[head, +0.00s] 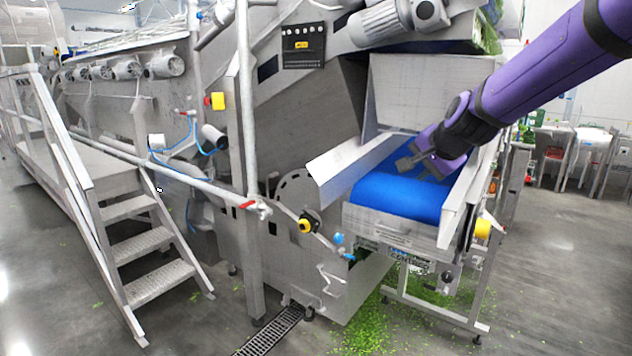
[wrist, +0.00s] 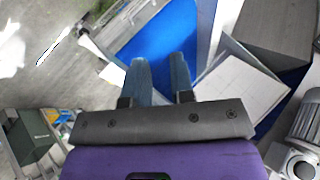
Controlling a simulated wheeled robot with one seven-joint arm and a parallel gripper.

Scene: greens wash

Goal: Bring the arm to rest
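My purple arm reaches in from the upper right of the head view. Blue belt (wrist: 168,40) shows through the gap, and nothing is held. I cannot tell the exact height of the fingertips above the belt.
Metal side guards (head: 345,165) flank the belt, and a steel panel (head: 410,92) stands behind it. A motor (head: 400,20) hangs above. Steps with a railing (head: 150,275) stand at left. Green scraps (head: 375,325) litter the floor. Open floor lies at right.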

